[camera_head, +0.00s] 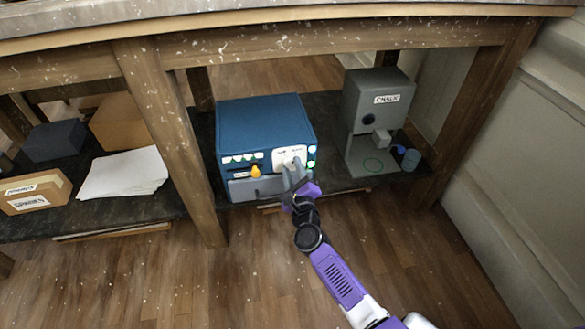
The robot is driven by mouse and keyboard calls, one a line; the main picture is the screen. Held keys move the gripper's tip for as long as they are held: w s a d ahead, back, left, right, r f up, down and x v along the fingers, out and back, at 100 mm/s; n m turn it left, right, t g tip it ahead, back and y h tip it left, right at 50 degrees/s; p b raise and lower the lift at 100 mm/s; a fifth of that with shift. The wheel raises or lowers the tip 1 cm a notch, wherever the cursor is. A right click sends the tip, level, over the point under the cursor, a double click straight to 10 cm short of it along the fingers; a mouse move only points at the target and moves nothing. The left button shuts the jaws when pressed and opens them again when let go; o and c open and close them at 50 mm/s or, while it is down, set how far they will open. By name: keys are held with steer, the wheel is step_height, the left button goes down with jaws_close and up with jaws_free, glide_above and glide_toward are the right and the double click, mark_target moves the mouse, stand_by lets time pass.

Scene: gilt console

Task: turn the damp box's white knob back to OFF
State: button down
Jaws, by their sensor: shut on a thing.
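The damp box (262,122) is a blue box on the low shelf under the table, with its front facing me. A white panel (281,158) sits at the right of its front. My gripper (292,167) is at this panel and is shut on the white knob, which is mostly hidden behind the fingers. The knob's pointer and the OFF mark are too small or covered to read. A yellow-orange knob (256,171) is left of my gripper. Green-lit marks (240,157) run along the upper left of the front, with more at the right edge.
A grey machine labelled CHALK (377,105) stands to the right, with a blue cup (410,160) beside it. A table leg (172,140) is close on the left, with white paper (123,172) and boxes beyond. The wooden floor in front is clear.

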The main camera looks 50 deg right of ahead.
steer(key=n+p, duration=0.3)
steer(key=n, duration=0.4)
steer(key=shift+r, duration=0.1)
steer(key=n+p, duration=0.2)
steer(key=n, duration=0.3)
steer(key=shift+a+n+p, duration=0.1)
steer(key=shift+n+p, duration=0.25)
steer(key=shift+n, duration=0.05)
steer(key=c, duration=0.9)
jaws_free()
steer(key=shift+c, duration=0.2)
steer(key=p+v, duration=0.3)
steer(key=v, duration=0.4)
steer(key=shift+s+a, duration=0.2)
steer(key=shift+s, duration=0.15)
